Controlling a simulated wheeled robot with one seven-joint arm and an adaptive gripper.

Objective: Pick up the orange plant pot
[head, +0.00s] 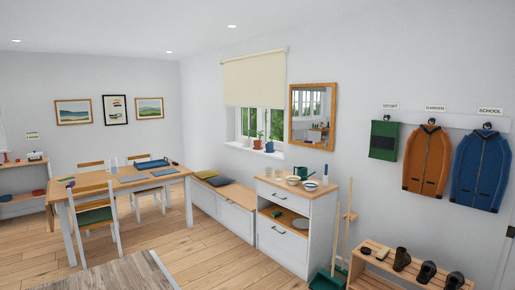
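A small orange pot (257,144) with a green plant in it stands on the windowsill (254,150), below the cream blind. A blue pot (269,147) stands just to its right. The orange pot is small in the head view, and nothing hides it. My gripper does not show in this view.
A bench with cushions (231,196) runs below the window. A white cabinet (283,242) with bowls and a green watering can stands to its right. A dining table (120,182) with chairs is at left. A greyish wooden top (120,275) is close in front. Open floor lies between.

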